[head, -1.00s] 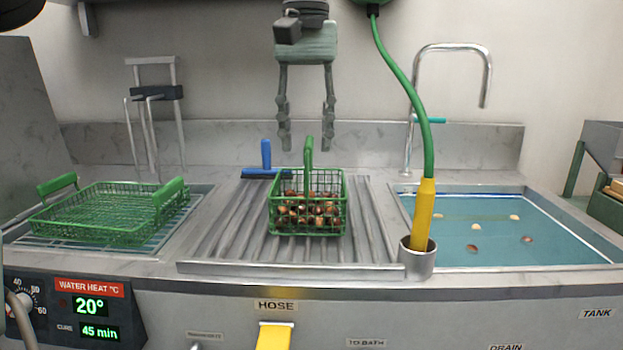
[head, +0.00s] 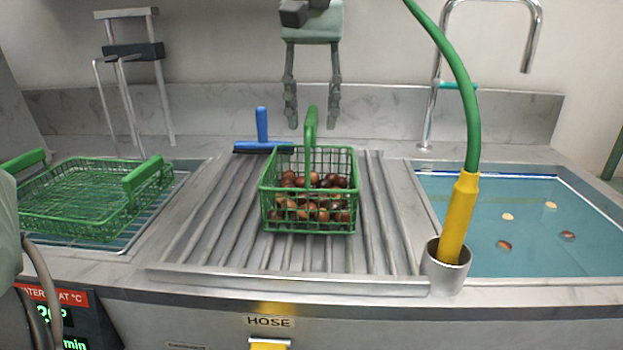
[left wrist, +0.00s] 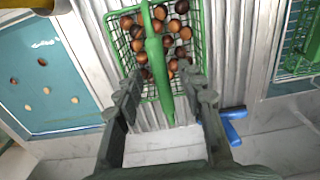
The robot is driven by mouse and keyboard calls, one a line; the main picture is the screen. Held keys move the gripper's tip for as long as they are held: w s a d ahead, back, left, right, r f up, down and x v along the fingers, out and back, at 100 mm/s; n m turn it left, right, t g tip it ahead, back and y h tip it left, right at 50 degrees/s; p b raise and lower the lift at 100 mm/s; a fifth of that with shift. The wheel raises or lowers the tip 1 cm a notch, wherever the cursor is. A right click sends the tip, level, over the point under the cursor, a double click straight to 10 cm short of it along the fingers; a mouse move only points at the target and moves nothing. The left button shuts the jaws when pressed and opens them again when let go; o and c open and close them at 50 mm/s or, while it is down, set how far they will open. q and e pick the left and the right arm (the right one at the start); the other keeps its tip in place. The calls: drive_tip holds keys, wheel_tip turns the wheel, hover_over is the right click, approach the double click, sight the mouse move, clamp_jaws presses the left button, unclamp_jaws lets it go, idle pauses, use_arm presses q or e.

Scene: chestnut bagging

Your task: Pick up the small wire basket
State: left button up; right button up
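The small green wire basket (head: 309,218) stands upright on the ribbed metal drainboard, filled with brown chestnuts. Its green handle (head: 310,132) stands up over the middle. My left gripper (head: 313,124) points down from above, its two fingers apart on either side of the handle's upper part in the picture. In the left wrist view the fingers (left wrist: 160,78) are open, with the handle (left wrist: 156,62) showing between them. I see no contact; the exact height gap is hard to tell. My right gripper is not in view.
A blue squeegee (head: 262,145) lies behind the basket. A large flat green basket (head: 85,210) is at left. A yellow hose nozzle (head: 458,220) stands in a metal cup (head: 445,270) before the blue water tank (head: 480,235).

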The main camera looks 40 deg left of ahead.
use_arm(q)
wheel_tip(320, 180, down, 4)
drive_tip(key=shift+w+a+r, duration=0.1)
drive_tip(key=shift+a+r, duration=0.05)
drive_tip(key=shift+r, duration=0.05)
clamp_jaws()
idle(0.4)
